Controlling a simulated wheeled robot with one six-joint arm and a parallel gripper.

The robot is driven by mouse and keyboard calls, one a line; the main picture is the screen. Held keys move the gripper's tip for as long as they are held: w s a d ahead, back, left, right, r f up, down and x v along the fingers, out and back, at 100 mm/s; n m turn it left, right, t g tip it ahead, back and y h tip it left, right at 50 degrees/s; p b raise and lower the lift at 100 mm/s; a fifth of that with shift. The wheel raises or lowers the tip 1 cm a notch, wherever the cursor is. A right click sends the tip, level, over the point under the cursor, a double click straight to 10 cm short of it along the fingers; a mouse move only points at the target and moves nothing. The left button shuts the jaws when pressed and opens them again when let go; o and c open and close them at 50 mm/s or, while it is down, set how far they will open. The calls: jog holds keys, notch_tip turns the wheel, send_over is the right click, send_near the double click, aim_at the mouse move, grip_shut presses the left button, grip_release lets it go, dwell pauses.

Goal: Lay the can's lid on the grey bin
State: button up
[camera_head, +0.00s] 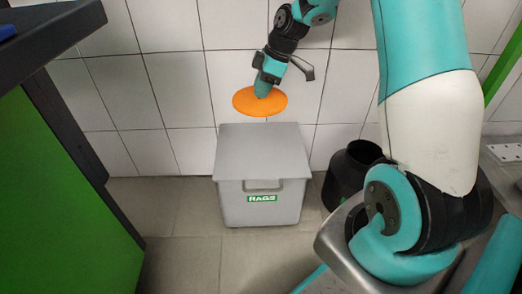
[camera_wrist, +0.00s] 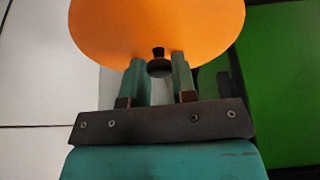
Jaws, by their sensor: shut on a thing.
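The can's lid (camera_head: 260,102) is a flat orange disc with a dark knob, which shows in the wrist view (camera_wrist: 160,66). My gripper (camera_head: 264,88) is shut on the lid's knob; in the wrist view its two teal fingers (camera_wrist: 160,80) stand on either side of the knob. The lid is held roughly level in the air, above and behind the grey bin in the head view. The grey bin (camera_head: 262,151) has a flat closed top, a front handle and a green label reading RAGS. Its top is bare.
A black open can (camera_head: 345,172) stands on the floor to the right of the bin, partly hidden by my arm. A green cabinet with a dark top (camera_head: 60,190) is at the left. A white tiled wall (camera_head: 170,80) is behind. Tiled floor lies free left of the bin.

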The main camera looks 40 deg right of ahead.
notch_tip(320, 180, down, 19)
jog(key=b, duration=0.9)
jog(key=shift+f, duration=0.1)
jog(key=o, duration=0.9)
jog(key=shift+o, duration=0.2)
jog(key=p+v, duration=0.6)
jog(key=v, duration=0.6)
jog(key=s+a+r, duration=0.3)
jog(key=a+r, duration=0.4)
jog(key=a, duration=0.5)
jog(key=s+a+r+m+g, duration=0.1)
jog(key=s+a+r, duration=0.3)
jog(key=s+a, duration=0.4)
jog(key=s+a+r+m+g, duration=0.1)
jog(key=s+a+r+m, duration=0.2)
jog(key=s+a, duration=0.5)
jog(key=s+r, duration=0.1)
jog(key=s, duration=0.5)
jog(key=shift+s+a+g, duration=0.15)
jog(key=shift+a+g, duration=0.1)
jog(key=shift+g, duration=0.05)
